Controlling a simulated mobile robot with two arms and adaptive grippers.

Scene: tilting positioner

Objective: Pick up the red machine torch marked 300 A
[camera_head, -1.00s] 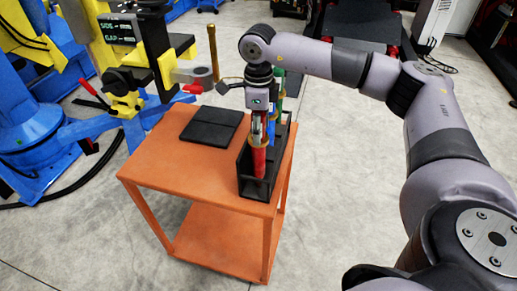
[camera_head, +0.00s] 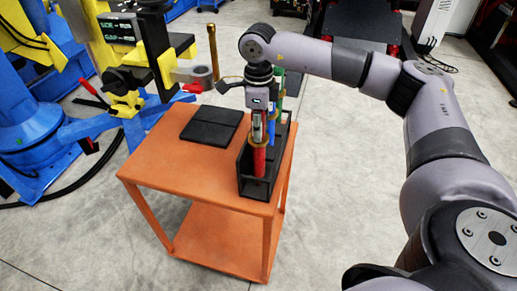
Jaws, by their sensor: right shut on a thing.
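The red torch (camera_head: 259,161) stands upright in the front slot of a black rack (camera_head: 257,190) on an orange cart. Its marking is too small to read. My right gripper (camera_head: 258,121) points down from above and is shut on the red torch near its upper part. The fingers partly hide the torch's top. A blue torch (camera_head: 271,129) and a green torch (camera_head: 278,100) stand behind it in the same rack, partly hidden by the gripper. My left gripper is not in view.
A black flat pad (camera_head: 210,125) lies on the orange cart (camera_head: 190,170), left of the rack. The blue and yellow positioner (camera_head: 130,95) stands behind left, with a grey clamp and brass rod (camera_head: 213,55) close to my right gripper. Grey floor is clear around the cart's front.

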